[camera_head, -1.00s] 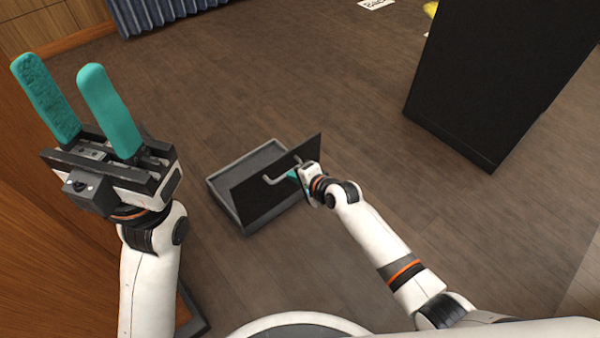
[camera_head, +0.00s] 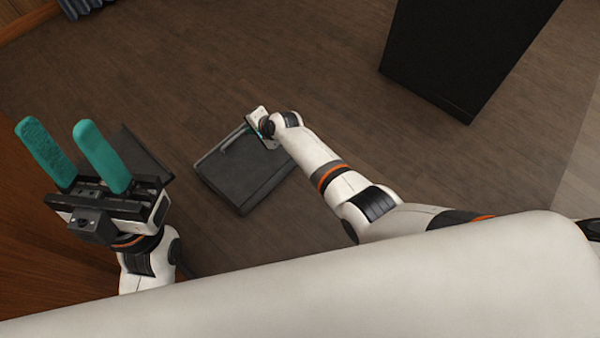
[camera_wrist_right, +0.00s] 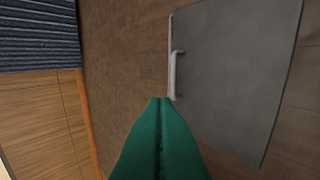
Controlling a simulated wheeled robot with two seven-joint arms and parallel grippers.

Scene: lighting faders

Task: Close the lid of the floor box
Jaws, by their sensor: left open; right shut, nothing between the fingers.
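The floor box (camera_head: 242,211) sits on the wooden floor in the middle of the head view. Its dark lid (camera_head: 245,174) lies down over it and looks flat; any small gap at the far edge is too small to tell. The grey bar handle (camera_head: 236,140) is near the lid's far edge, and it also shows in the right wrist view (camera_wrist_right: 175,72). My right gripper (camera_head: 262,135) is at the far edge beside the handle. Its teal fingers (camera_wrist_right: 158,105) are shut and empty, close to the handle's end. My left gripper (camera_head: 56,126) is open and empty, raised at the left.
A tall black cabinet (camera_head: 455,50) stands at the back right. A dark flat panel (camera_head: 146,151) lies behind my left gripper, partly hidden. A wooden wall (camera_head: 25,225) is at the left. The floor beyond the box is clear.

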